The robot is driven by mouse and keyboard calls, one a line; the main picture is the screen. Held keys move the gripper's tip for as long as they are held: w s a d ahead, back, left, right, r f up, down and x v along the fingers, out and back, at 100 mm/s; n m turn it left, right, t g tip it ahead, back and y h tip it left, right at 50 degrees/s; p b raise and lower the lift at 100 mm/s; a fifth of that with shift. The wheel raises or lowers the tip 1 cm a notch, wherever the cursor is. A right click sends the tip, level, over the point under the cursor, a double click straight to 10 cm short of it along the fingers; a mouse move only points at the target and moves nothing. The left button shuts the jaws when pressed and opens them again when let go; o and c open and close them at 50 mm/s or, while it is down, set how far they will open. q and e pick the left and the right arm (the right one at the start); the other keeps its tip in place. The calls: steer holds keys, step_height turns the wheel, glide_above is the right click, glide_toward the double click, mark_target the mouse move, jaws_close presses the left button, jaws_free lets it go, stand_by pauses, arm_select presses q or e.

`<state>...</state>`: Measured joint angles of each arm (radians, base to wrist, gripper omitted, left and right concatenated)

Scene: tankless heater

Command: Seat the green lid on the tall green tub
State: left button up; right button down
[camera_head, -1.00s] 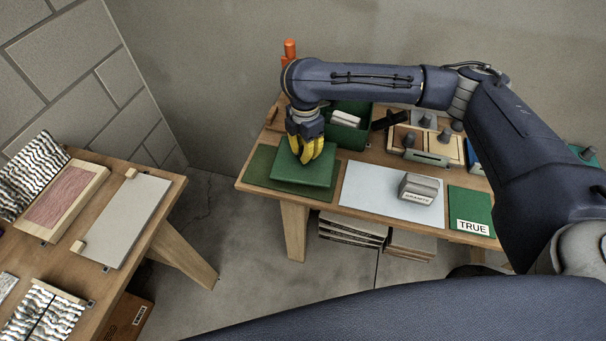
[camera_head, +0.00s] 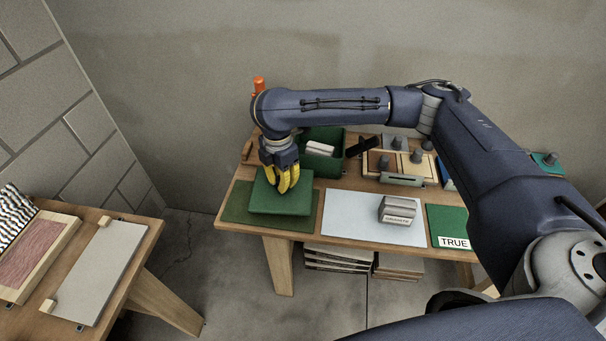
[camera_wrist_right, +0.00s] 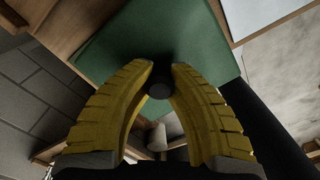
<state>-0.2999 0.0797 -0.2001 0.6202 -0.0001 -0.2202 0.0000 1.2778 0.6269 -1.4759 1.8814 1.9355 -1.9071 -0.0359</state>
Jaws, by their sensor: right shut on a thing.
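The green lid (camera_head: 283,202) is a square slab over the dark green mat (camera_head: 236,208) at the left of the far bench. My right gripper (camera_head: 284,189) points down at it with its yellow fingers. In the right wrist view, the fingers (camera_wrist_right: 160,84) are shut on the dark knob (camera_wrist_right: 159,91) on the lid (camera_wrist_right: 150,40). I cannot tell whether the lid rests on the mat or is just above it. The green tub (camera_head: 321,176) stands behind and right of the lid, open on top, with a pale block (camera_head: 320,148) inside. My left gripper is out of view.
An orange object (camera_head: 259,85) stands behind my right wrist. A pale blue mat (camera_head: 352,215) holds a grey block (camera_head: 397,209). A green "TRUE" mat (camera_head: 447,217) and trays with dark knobs (camera_head: 416,157) are right. A second bench (camera_head: 140,254) is at left.

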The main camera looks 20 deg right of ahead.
steer(key=shift+w+r, duration=0.1)
steer(key=w+d+r, duration=0.5)
steer(key=w+d, duration=0.2)
steer(key=d, duration=0.2)
steer(key=w+d+r+m, duration=0.1)
steer(key=w+d+r, duration=0.5)
steer(key=d, duration=0.3)
steer(key=shift+w, duration=0.5)
steer(key=shift+r, duration=0.1)
steer(key=shift+f, duration=2.45)
steer(key=shift+f, duration=0.25)
steer(key=shift+f, duration=1.5)
